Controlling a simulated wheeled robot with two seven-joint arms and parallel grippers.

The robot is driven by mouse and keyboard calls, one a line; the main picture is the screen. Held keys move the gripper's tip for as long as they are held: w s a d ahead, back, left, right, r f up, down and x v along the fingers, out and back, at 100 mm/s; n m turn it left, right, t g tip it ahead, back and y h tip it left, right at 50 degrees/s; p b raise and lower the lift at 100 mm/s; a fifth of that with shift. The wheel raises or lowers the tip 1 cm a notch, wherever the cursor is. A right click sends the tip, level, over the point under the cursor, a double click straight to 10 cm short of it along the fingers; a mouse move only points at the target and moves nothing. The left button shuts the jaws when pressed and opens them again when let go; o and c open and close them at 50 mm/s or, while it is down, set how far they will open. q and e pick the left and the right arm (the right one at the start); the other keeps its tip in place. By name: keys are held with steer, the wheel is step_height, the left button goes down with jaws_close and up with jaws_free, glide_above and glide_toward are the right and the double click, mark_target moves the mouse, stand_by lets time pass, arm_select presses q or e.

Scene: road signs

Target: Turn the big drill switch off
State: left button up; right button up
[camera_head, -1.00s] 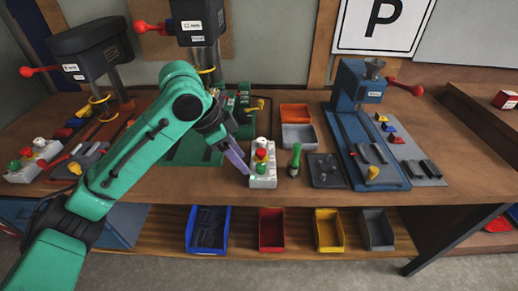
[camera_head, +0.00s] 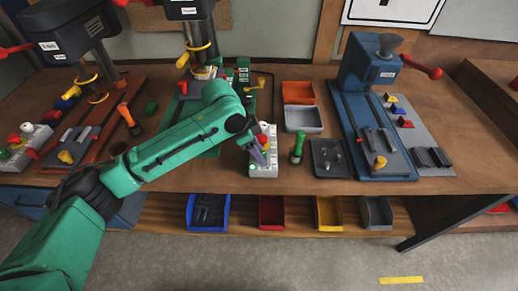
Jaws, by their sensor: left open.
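The middle drill press (camera_head: 188,10) stands at the back, cut off by the top edge. A second drill press (camera_head: 62,25) stands at the left. A pale switch box (camera_head: 263,171) with coloured buttons sits near the table's front edge, before the middle drill. My left gripper (camera_head: 261,158) has purple fingers over this box's upper face. It is open and hides part of the buttons; I cannot tell whether it touches one. Another switch box (camera_head: 27,141), with red, green and white buttons, stands at the far left. My right gripper is not in view.
A green-handled tool (camera_head: 297,149) stands close right of the middle box. A dark plate (camera_head: 330,158) and a blue machine (camera_head: 364,110) are further right. Orange (camera_head: 298,93) and grey (camera_head: 303,119) bins lie behind. Several bins sit on the shelf below.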

arm_select(q)
steer(key=shift+s, duration=0.2)
steer(key=shift+c, duration=0.5)
steer(key=shift+w, duration=0.15)
jaws_close()
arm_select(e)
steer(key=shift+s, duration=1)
